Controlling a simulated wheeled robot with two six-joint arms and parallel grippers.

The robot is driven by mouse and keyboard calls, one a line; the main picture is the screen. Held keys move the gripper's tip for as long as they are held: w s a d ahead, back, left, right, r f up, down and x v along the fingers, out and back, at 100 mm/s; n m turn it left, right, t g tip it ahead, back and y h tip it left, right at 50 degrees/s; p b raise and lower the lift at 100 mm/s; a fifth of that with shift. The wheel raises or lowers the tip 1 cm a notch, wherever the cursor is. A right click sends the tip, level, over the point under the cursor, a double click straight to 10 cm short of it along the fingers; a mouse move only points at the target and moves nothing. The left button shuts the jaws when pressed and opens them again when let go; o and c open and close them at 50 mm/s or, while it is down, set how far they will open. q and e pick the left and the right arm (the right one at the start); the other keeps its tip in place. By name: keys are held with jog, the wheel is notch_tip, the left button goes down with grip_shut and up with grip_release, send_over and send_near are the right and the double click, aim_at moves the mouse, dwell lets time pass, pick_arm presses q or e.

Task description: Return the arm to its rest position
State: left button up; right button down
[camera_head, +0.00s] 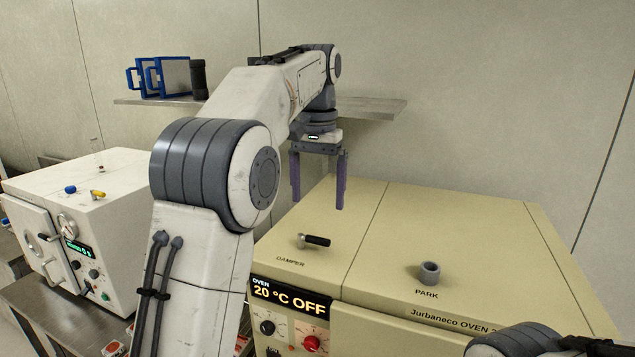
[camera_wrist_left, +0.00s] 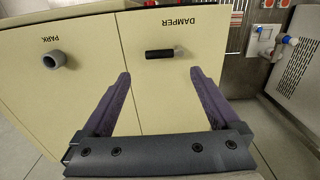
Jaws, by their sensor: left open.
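My left arm (camera_head: 215,180) comes in from the left and rises across the middle of the head view. Its left gripper (camera_head: 318,192) hangs above the beige oven, fingers pointing down, open and empty. The left wrist view shows the two purple fingers (camera_wrist_left: 158,95) spread apart with nothing between them. Below them is the oven top with the damper handle (camera_wrist_left: 160,54), which also shows in the head view (camera_head: 315,240). The gripper is apart from the handle. Part of my right arm (camera_head: 515,341) shows at the bottom right; its gripper is out of view.
The beige oven (camera_head: 460,235) has a grey ring marked PARK (camera_head: 429,272) and a display reading 20 °C OFF (camera_head: 289,296). A white machine (camera_head: 110,215) stands at the left. A wall shelf (camera_head: 375,106) runs behind my arm, with a blue-framed item (camera_head: 165,77) on it.

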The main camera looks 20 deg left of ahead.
pick_arm(q)
jog(key=shift+r, duration=0.95)
jog(key=s+d+f+m+b, duration=0.3)
jog(key=s+d+f+m, duration=0.1)
jog(key=s+d+f, duration=1)
jog(key=s+d+f+m+h+b, duration=0.1)
jog(key=s+f+m+b, duration=0.1)
jog(key=s+f, duration=1.1)
jog(key=s+m, duration=0.1)
jog(key=s, duration=0.1)
jog(key=shift+s+d+f, duration=0.2)
jog(key=shift+s+d, duration=0.2)
